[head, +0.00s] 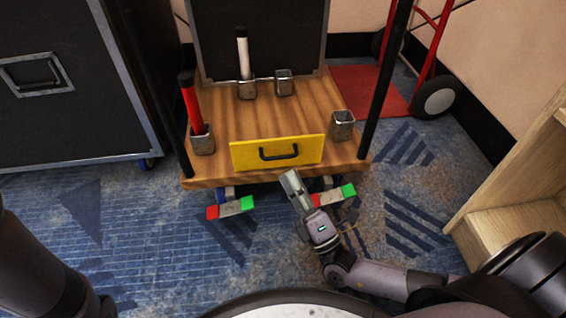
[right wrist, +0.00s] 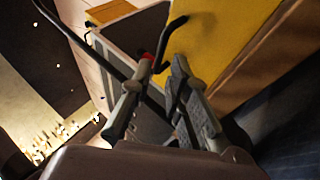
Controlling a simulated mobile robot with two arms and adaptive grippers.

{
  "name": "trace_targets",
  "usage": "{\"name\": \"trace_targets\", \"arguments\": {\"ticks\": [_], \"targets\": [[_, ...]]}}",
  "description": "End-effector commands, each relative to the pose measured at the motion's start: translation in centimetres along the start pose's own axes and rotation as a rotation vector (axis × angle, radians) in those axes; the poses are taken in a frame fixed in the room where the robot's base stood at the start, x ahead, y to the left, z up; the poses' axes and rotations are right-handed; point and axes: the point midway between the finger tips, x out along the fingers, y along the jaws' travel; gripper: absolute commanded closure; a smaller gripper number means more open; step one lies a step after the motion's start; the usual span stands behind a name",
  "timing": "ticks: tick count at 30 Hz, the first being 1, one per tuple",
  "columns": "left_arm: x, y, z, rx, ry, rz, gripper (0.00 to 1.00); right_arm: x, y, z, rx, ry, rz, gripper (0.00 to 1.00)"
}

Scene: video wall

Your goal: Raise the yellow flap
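The yellow flap (head: 245,156) is at the front of a wooden cart deck, close to its front edge, with a black bar handle (head: 278,153) on its face. In the right wrist view the flap (right wrist: 225,35) fills the upper right, and its bent handle (right wrist: 172,38) shows at the fingertips. My right gripper (head: 290,178) is just below and in front of the flap. In the right wrist view its fingers (right wrist: 160,70) are apart, with the handle near the gap between them; I cannot tell whether they touch it. My left gripper is out of view.
The cart deck (head: 225,115) carries metal sockets, a red-gripped stick (head: 191,105), a white stick (head: 243,55) and a dark panel. Black poles rise at its sides. Red-green pedals (head: 232,208) sit below. A black case (head: 60,90) stands left, a wooden shelf (head: 510,215) right.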

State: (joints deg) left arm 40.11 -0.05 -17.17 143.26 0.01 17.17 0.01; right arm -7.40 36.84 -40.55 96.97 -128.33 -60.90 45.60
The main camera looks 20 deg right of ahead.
Motion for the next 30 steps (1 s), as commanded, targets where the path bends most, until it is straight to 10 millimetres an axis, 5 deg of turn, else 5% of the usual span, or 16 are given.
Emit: {"name": "trace_targets", "arguments": {"ticks": [10,30], "targets": [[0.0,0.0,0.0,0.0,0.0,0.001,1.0,-5.2,0.0,0.0,0.0,0.0,0.0,0.83],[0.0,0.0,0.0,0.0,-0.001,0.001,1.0,-5.6,0.0,0.0,0.0,0.0,0.001,0.83]]}}
